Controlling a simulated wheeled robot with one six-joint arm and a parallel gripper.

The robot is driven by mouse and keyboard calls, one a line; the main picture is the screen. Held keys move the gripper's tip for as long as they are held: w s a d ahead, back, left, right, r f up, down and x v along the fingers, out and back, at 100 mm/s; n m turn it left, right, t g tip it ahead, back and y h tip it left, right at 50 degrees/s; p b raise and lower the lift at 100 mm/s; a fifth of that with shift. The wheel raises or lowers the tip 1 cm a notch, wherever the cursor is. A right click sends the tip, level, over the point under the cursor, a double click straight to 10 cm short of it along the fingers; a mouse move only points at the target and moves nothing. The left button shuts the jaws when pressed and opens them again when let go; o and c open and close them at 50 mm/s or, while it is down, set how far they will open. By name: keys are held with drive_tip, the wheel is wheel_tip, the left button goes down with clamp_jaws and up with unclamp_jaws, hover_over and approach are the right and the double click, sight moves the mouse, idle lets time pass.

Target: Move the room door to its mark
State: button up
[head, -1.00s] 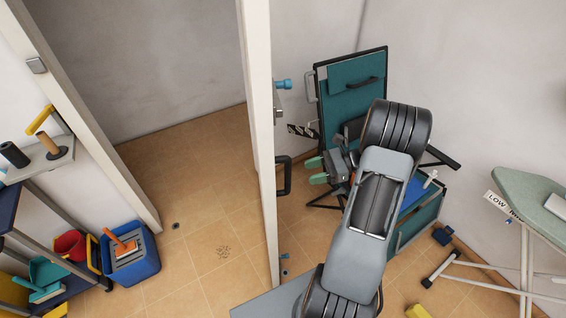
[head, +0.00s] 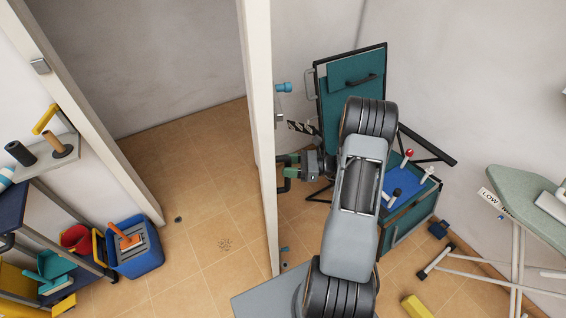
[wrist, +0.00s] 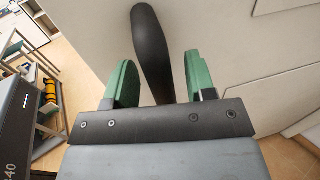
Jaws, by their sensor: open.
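The room door (head: 259,130) stands open and shows nearly edge-on in the head view; its pale face fills much of the wrist view (wrist: 235,45). Its black handle (wrist: 153,45) is on the right face of the door. My gripper (wrist: 161,82) is open, with the handle between its two green fingers in the wrist view; I cannot tell whether they touch it. In the head view my gripper (head: 290,172) is at the door, partly overlapping the handle. A black-and-white striped piece (head: 301,128) shows beside the door; I cannot tell whether it is the mark.
The doorway floor at left is clear apart from a small dark stop (head: 178,219) and a dotted patch (head: 224,244). A blue bucket (head: 140,262) and a shelf (head: 36,198) stand at left. A teal folding case (head: 351,92) and an ironing board (head: 525,192) are at right.

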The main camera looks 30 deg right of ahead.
drive_tip(key=shift+x, duration=1.05)
clamp_jaws()
